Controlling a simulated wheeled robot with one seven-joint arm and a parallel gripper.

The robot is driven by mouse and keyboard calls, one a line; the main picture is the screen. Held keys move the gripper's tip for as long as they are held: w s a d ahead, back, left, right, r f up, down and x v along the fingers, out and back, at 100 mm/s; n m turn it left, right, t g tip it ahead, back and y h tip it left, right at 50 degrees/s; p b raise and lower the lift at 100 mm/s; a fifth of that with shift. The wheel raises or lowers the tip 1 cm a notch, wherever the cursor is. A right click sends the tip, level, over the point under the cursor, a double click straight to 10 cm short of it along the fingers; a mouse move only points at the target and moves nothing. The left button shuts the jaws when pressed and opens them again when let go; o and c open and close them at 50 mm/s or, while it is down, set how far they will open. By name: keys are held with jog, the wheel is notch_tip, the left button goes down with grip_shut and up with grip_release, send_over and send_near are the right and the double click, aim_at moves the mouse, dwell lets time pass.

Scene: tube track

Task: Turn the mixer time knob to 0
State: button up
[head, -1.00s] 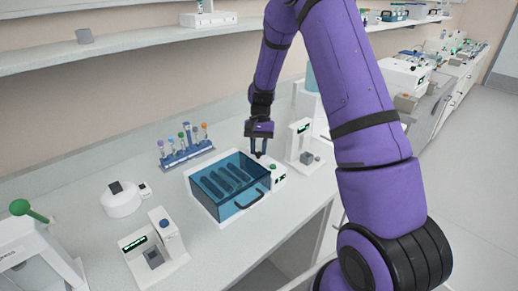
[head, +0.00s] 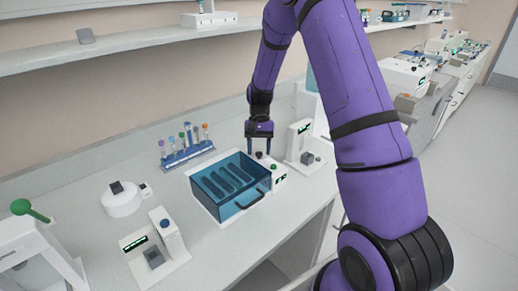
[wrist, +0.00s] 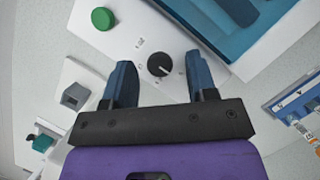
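The mixer (head: 226,188) is a white box with a blue see-through lid, and its control panel is at the right end. In the wrist view, the time knob (wrist: 160,64) is a round black dial with a white pointer line, set in the white panel. Small marks surround it, too small to read. A green button (wrist: 102,19) sits beside it. My gripper (head: 259,151) is open above the panel, pointing down. In the wrist view, its two blue-grey fingers (wrist: 160,74) appear on either side of the knob. I cannot tell whether they touch it.
A tube rack (head: 186,154) stands behind the mixer to the left. A white device with a small display (head: 304,145) stands close on the right. A round white device (head: 121,203) and another display device (head: 153,247) are at the left. Bare bench lies between them.

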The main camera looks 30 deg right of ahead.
jog(key=v, duration=1)
jog(key=shift+w+r, duration=0.2)
jog(key=shift+r, duration=0.15)
jog(key=shift+d, duration=0.15)
